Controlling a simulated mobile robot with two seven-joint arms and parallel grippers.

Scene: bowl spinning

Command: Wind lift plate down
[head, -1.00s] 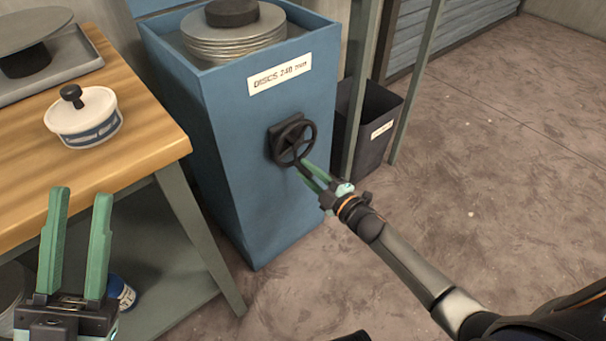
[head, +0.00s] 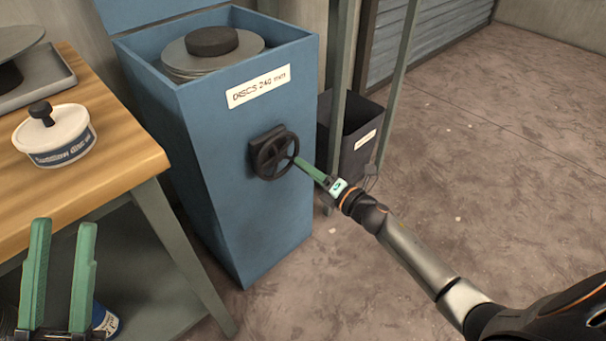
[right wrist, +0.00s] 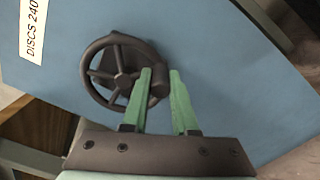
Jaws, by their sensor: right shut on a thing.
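The blue cabinet (head: 235,150), labelled "DISCS 240 mm", holds a stack of grey discs (head: 180,58) with a black cylinder (head: 212,41) on top. A black handwheel (head: 259,164) is on the cabinet's front. My right gripper (head: 299,162) is at the wheel's right rim. In the right wrist view, its green fingers (right wrist: 160,78) are shut on the crank knob (right wrist: 159,84) of the handwheel (right wrist: 91,75). My left gripper (head: 62,225) is open and empty beside the bench's front edge.
A wooden bench (head: 120,150) at left carries a white lidded tub (head: 52,138) and a grey tray (head: 55,72). A dark bin (head: 350,145) stands right of the cabinet behind a metal post. The floor (head: 480,200) at right is clear.

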